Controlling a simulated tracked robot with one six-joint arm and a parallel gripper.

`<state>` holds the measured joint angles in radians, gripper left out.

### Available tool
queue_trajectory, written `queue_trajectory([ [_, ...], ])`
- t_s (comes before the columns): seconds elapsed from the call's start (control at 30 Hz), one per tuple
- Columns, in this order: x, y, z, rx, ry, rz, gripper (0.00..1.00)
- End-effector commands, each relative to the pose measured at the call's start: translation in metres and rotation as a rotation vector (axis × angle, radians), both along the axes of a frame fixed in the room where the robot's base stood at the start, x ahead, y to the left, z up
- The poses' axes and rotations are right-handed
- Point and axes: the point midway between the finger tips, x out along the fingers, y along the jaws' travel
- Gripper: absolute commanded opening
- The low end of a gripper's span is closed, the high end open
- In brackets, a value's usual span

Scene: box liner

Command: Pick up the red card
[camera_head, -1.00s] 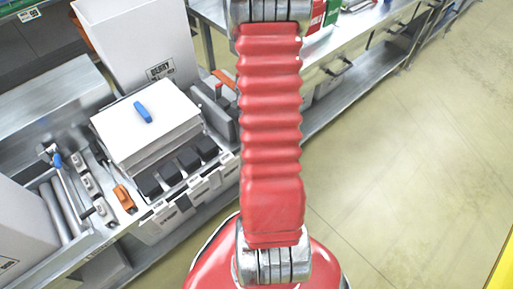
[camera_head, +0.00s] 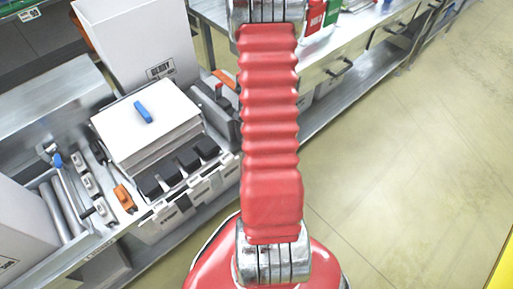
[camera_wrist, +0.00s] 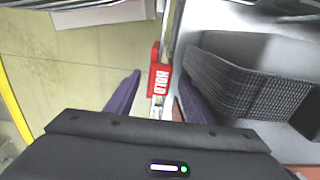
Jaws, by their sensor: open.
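The red card (camera_wrist: 159,80) carries the white word HOLD and shows in the wrist view, near the edge of a grey surface. It appears in line with the gap between my fingers, beyond them; I cannot tell how far. My gripper (camera_wrist: 158,92) is open, with one purple finger on each side and nothing visible held. In the head view a red card-like piece with white letters (camera_head: 316,15) shows at the top, beside a green one. My red arm runs down the middle of that view and hides part of the bench.
A dark textured bin (camera_wrist: 225,80) stands close on the right in the wrist view. In the head view, a tall white box (camera_head: 135,45), a white stack (camera_head: 148,125) with a blue item (camera_head: 143,112), and tools crowd the left bench. The floor (camera_head: 400,170) on the right is clear.

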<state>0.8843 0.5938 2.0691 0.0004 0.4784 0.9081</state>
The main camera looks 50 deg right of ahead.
Motion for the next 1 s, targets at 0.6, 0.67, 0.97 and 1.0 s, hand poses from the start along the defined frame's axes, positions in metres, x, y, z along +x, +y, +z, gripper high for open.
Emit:
queue_trajectory([
  [0.6, 0.0002, -0.0003, 0.0002, 0.000, -0.001, 0.000, 0.06],
  [0.67, 0.0003, -0.0003, 0.0002, -0.001, -0.001, 0.000, 0.02],
  [0.97, 0.0007, -0.0006, 0.0004, -0.001, -0.002, 0.000, 0.00],
  [1.0, 0.0007, -0.0006, 0.0005, -0.001, -0.002, 0.000, 0.00],
])
